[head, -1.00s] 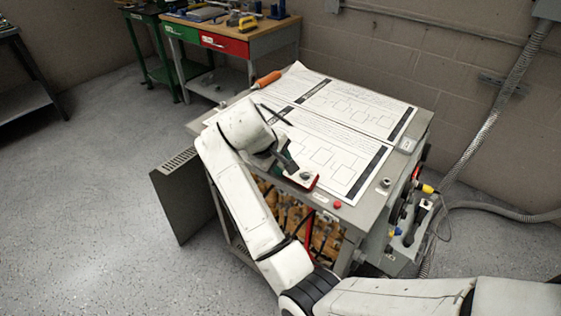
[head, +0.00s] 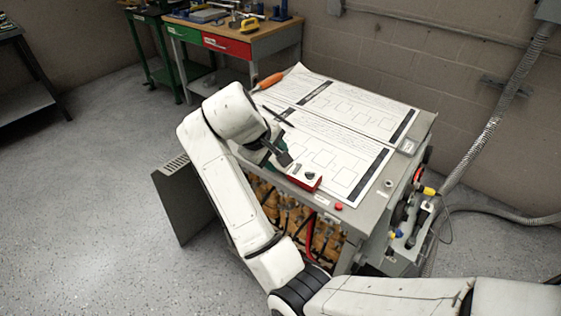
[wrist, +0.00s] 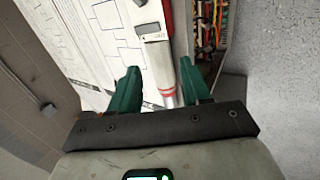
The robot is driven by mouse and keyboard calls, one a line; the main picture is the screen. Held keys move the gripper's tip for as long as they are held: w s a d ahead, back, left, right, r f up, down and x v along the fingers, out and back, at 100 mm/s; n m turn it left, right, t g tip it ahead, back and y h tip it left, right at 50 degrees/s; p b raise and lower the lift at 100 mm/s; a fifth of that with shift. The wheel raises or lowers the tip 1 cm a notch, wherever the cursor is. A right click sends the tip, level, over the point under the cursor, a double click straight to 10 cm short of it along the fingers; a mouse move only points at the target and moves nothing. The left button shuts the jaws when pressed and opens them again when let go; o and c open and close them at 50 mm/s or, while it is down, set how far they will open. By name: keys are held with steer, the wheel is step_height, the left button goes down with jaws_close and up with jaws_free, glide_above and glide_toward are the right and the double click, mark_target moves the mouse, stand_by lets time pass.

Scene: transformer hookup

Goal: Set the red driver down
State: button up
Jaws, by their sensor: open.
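A red and grey tool with a dark knob, apparently the red driver (head: 306,176), is at the front edge of the grey cabinet's top (head: 362,212). In the wrist view, the driver (wrist: 153,60) shows a grey face, a red side and a pale, red-banded shaft reaching back between my fingers. My gripper (wrist: 157,85) has its two green fingers apart, one on each side of that shaft; I see no clear grip on it. In the head view my gripper (head: 286,158) is low over the cabinet top, just left of the driver. Full contact with the top is hard to tell.
Printed diagram sheets (head: 355,105) cover much of the cabinet top. An orange-handled screwdriver (head: 268,80) lies at the back left corner. A red button (head: 339,206) sits at the front edge. Plugs and cables (head: 415,215) stick out on the right side. A workbench (head: 265,35) stands behind.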

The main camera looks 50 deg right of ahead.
steer(key=p+v, duration=0.2)
steer(key=v, duration=0.4)
steer(key=shift+a+r, duration=0.15)
steer(key=shift+r, duration=0.1)
steer(key=s+a+f+t+y, duration=0.3)
steer(key=s+f+t, duration=0.1)
steer(key=s+f, duration=0.75)
steer(key=s+a+f+y, duration=0.3)
steer(key=s+a+f, duration=0.3)
steer(key=a, duration=0.1)
steer(key=s+f+g, duration=0.2)
steer(key=s+f, duration=0.2)
steer(key=s, duration=0.3)
steer(key=shift+s+d+f+m, duration=0.2)
steer(key=shift+s+d+m, duration=0.1)
steer(key=shift+d, duration=0.1)
